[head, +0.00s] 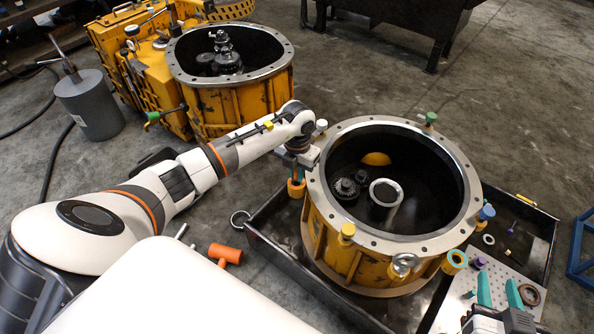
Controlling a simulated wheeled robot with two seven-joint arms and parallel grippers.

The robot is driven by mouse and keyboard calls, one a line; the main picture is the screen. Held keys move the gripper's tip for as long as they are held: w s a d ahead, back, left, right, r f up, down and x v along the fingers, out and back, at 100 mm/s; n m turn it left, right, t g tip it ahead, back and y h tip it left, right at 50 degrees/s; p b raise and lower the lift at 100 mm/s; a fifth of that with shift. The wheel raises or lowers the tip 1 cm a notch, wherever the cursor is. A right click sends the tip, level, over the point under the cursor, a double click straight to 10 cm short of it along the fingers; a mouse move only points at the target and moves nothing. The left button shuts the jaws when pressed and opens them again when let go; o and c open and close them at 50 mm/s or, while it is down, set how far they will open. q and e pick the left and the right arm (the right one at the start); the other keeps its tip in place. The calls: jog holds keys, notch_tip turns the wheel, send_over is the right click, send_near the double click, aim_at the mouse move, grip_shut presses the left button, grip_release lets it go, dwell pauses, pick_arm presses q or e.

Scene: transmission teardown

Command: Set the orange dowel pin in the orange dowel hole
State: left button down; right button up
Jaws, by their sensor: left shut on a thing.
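The near yellow housing (325,232) has a round grey flange with coloured dowel collars around it. An orange collar (296,189) sits at its left side, beside the flange. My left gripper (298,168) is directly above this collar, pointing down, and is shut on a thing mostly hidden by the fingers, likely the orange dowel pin. I cannot tell whether the pin is in the hole or just above it. My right gripper (499,292) is at the lower right over a perforated plate, its two teal fingers apart with nothing visible between them.
The housing stands in a dark tray (285,262). Other collars and pins, yellow (347,232), grey (403,263) and green (430,119), ring the flange. An orange hammer (226,254) lies on the floor. A second yellow housing (240,103) stands behind.

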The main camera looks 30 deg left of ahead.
pick_arm(q)
jog(key=shift+f+b, duration=0.35)
jog(key=shift+f, duration=0.45)
pick_arm(e)
jog(key=r+t, duration=0.2)
jog(key=w+a+r+y, duration=0.1)
jog(key=r, duration=0.1)
jog(key=shift+t, duration=0.4)
jog(key=shift+f, duration=0.1)
pick_arm(q)
jog(key=c, duration=1.3)
grip_release()
jog(key=shift+s, duration=0.1)
jog(key=shift+f, duration=0.1)
pick_arm(e)
jog(key=shift+s+d+f, duration=0.1)
jog(key=shift+s+f, duration=0.05)
jog(key=shift+f, duration=0.1)
pick_arm(q)
jog(key=shift+d, duration=0.1)
